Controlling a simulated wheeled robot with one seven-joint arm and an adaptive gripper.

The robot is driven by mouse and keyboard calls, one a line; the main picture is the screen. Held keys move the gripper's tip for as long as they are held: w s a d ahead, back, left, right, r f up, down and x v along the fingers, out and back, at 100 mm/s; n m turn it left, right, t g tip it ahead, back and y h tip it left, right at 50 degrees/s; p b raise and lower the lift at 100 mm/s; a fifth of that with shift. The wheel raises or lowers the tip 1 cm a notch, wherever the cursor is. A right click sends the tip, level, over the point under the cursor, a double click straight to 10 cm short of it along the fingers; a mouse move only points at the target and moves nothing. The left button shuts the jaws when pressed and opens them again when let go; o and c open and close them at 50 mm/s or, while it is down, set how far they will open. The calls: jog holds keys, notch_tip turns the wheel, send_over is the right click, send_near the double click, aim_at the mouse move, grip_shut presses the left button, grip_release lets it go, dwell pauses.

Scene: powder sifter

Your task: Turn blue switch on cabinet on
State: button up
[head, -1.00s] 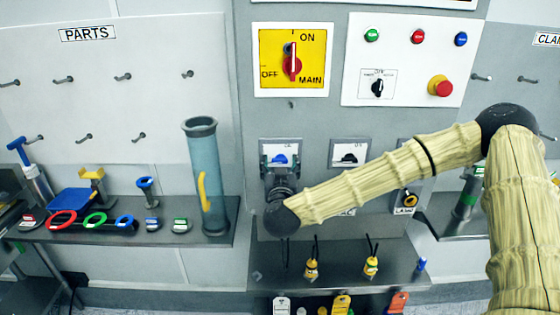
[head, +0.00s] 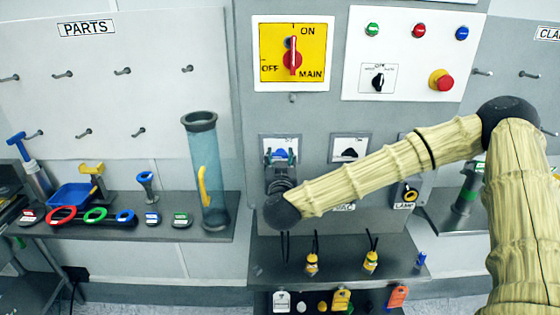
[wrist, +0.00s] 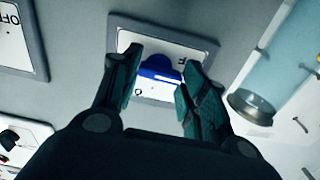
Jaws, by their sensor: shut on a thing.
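The blue switch (head: 281,153) sits on a small framed plate on the grey cabinet, below the yellow main-power panel. In the wrist view the blue switch (wrist: 157,72) shows between the fingertips. My gripper (head: 281,161) reaches up to this plate from below. In the wrist view my gripper (wrist: 158,75) has its two dark teal fingers on either side of the switch, shut on it. The fingers and wrist hide the lower part of the switch plate in the head view, so the knob's exact angle is hard to tell.
A similar black switch (head: 349,154) is just right of the blue one, behind my forearm. The red main lever (head: 292,57) is above. A transparent blue tube (head: 207,175) stands left on the parts shelf. A shelf with yellow-topped items (head: 371,262) lies below.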

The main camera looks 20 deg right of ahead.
jog(key=shift+f, duration=0.1)
jog(key=m+b, duration=1.7)
jog(key=b, duration=0.3)
jog(key=shift+d, duration=0.2)
jog(key=shift+m, duration=0.4)
jog(key=o, duration=1)
jog(key=shift+d, duration=0.1)
jog(key=shift+o, duration=0.2)
jog(key=shift+s, duration=0.15)
